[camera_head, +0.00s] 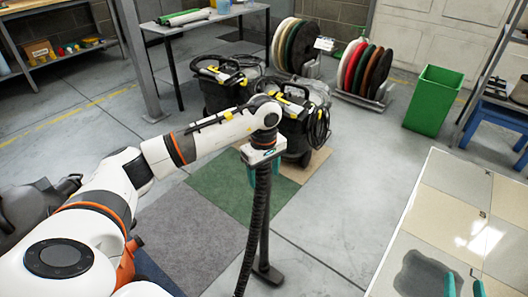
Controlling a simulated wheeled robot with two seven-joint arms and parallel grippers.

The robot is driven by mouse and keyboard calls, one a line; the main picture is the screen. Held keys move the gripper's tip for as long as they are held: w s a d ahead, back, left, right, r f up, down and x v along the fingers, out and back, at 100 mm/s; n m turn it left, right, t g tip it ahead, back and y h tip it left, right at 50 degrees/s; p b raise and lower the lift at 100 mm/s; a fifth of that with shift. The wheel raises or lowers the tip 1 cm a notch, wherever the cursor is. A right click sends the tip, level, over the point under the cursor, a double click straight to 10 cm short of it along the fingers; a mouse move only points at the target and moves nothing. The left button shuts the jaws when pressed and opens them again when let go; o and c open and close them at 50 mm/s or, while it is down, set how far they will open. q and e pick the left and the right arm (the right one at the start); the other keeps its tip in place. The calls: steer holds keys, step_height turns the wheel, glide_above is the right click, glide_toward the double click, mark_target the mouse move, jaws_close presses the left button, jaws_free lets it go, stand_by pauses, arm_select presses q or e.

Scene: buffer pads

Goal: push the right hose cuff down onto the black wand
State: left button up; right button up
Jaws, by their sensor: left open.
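A black wand (265,228) stands upright on the floor with a flat floor head (268,275) at its foot. A dark ribbed hose (254,237) hangs beside it on the left. My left gripper (264,172) is above the wand's upper end, its teal fingers apart on either side of the wand or cuff. The hose cuff cannot be made out; my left gripper and wrist cover that spot. The right vacuum (293,102) stands behind my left wrist, partly hidden by it. My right gripper (464,286) shows only two teal fingertips, apart, at the bottom right over the table.
A left vacuum (216,92) stands beside the right one. Carpet squares, one green (222,190), lie on the floor. A tiled table (430,225) with a dark wet patch fills the lower right. The floor right of the wand is clear.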

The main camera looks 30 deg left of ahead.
arm_select(q)
step_height(320, 180, up, 9)
steer(key=shift+p, duration=1)
steer(key=shift+r, duration=0.45)
arm_select(e)
steer(key=s+d+f+g+h, duration=0.2)
steer(key=s+f+g, duration=0.1)
steer(key=f+g, duration=0.3)
steer(key=shift+s+d+f, duration=0.15)
steer(key=shift+s+f, duration=0.15)
steer(key=shift+f, duration=0.8)
